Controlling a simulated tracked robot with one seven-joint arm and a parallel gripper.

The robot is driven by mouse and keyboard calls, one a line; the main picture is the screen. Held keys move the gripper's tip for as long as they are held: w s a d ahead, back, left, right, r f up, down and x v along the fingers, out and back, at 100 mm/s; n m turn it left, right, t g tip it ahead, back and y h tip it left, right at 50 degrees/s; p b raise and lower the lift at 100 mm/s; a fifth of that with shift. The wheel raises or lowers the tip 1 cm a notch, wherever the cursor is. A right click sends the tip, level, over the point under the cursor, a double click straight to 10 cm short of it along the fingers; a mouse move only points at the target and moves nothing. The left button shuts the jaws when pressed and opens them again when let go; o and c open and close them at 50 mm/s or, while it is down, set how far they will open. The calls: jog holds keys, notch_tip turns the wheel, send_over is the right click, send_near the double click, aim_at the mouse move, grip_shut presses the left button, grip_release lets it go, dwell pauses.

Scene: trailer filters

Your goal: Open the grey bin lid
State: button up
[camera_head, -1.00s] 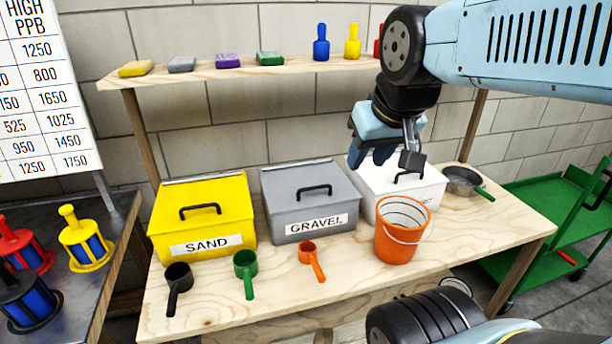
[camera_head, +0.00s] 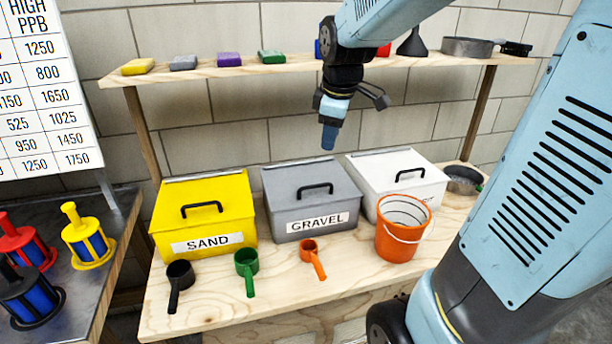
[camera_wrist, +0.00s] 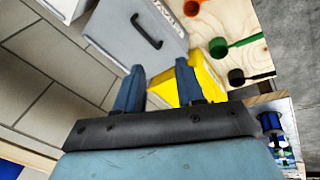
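The grey bin (camera_head: 285,217) labelled GRAVEL stands in the middle of the wooden bench, between the yellow and white bins. Its grey lid (camera_head: 291,182) is closed and carries a black handle (camera_head: 315,188). My gripper (camera_head: 328,140) is in the air above the back right of the grey lid, apart from it. In the wrist view my gripper (camera_wrist: 158,82) shows two blue fingers spread apart with nothing between them. The grey lid with its handle (camera_wrist: 146,32) also shows there, beyond the fingers.
The yellow SAND bin (camera_head: 205,217) stands left and the white bin (camera_head: 400,180) right, both closed. An orange bucket (camera_head: 403,235) and black, green and orange scoops (camera_head: 312,255) stand in front.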

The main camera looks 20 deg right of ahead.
aim_at(315, 186)
jog(key=w+f+n+g, duration=0.1)
jog(key=w+f+n, duration=0.5)
jog(key=w, duration=0.3)
jog(key=x, duration=1.4)
jog(key=shift+s, duration=0.3)
grip_shut()
